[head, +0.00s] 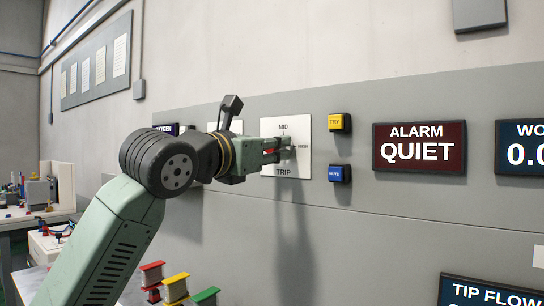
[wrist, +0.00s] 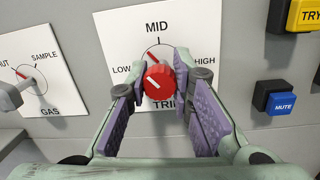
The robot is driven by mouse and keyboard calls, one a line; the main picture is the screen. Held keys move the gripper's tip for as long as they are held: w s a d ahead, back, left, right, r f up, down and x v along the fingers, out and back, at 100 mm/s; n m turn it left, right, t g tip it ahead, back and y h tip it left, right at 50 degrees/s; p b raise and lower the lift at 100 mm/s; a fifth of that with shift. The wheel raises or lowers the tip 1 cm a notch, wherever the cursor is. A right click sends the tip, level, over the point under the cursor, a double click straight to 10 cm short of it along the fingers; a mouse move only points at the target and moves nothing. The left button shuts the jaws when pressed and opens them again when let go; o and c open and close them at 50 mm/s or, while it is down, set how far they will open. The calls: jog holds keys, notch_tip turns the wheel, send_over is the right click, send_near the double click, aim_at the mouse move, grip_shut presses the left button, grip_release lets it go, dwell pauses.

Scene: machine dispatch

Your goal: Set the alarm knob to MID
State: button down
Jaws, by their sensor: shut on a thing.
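The red knob (wrist: 158,82) sits on a white plate (wrist: 114,31) marked LOW, MID, HIGH and TRIP. My gripper (wrist: 161,76) is shut on the knob, with one purple-padded finger on each side. A small red pointer tip shows above the knob, up and slightly left, just left of the tick under MID. In the head view my gripper (head: 284,149) reaches the same plate (head: 301,126) from the left, and its fingers mostly hide the knob. The alarm display (head: 419,147) reads QUIET.
A yellow TRY button (head: 340,123) and a blue MUTE button (head: 340,173) stick out right of the plate. A GAS selector (wrist: 18,92) with a grey handle is to the left. Colored spools (head: 176,288) stand below.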

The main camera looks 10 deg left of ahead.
jog(key=m, duration=0.4)
jog(key=shift+h+b, duration=0.3)
jog(key=shift+b, duration=0.05)
jog(key=shift+m, duration=1.9)
jog(key=c, duration=1.4)
grip_release()
jog(key=v, duration=1.2)
jog(key=shift+a, duration=0.15)
